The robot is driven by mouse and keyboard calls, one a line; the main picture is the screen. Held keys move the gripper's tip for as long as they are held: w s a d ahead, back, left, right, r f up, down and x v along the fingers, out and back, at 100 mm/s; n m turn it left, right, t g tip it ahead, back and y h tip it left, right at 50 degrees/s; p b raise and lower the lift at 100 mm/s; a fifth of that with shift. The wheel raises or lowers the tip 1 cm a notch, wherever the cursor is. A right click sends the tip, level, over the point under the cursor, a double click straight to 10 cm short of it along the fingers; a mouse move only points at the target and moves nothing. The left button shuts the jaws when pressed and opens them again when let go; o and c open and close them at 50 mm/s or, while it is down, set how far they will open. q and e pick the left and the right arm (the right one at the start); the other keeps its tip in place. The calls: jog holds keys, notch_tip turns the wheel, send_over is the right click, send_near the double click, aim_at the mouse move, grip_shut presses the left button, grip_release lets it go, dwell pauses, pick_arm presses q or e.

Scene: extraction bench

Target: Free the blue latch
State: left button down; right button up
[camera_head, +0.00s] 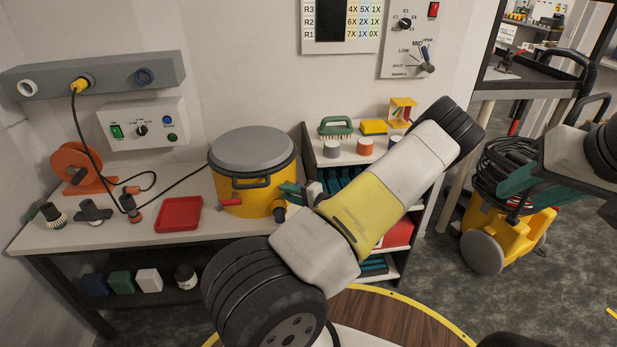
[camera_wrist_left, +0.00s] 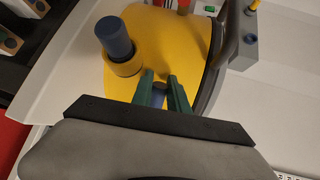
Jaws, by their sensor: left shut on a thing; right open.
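The yellow drum (camera_head: 245,190) with a grey lid (camera_head: 252,148) stands on the bench. My left gripper (camera_head: 288,190) is at the drum's right side, and its green fingers (camera_wrist_left: 161,88) are shut on a small blue piece (camera_wrist_left: 158,97), seemingly the blue latch. The fingers hide most of it. Beside it, a dark blue plug (camera_wrist_left: 114,37) sticks out of a yellow collar on the drum; it also shows in the head view (camera_head: 280,212). My right gripper (camera_head: 510,180) is open and empty at the right edge, in front of a yellow wheeled machine.
A red tray (camera_head: 178,214) lies left of the drum. An orange cable reel (camera_head: 82,168) and several fittings stand further left. A shelf unit (camera_head: 350,150) with a green brush (camera_head: 335,127) stands right of the drum, behind my left arm. The yellow machine (camera_head: 500,245) stands on the floor.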

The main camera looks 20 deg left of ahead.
pick_arm(q)
jog(key=shift+f, duration=0.15)
dwell(0.4)
jog(key=c, duration=1.3)
grip_release()
jog(key=shift+d, duration=0.1)
jog(key=v, duration=0.7)
jog(key=shift+d, duration=0.3)
jog(key=shift+s, duration=0.1)
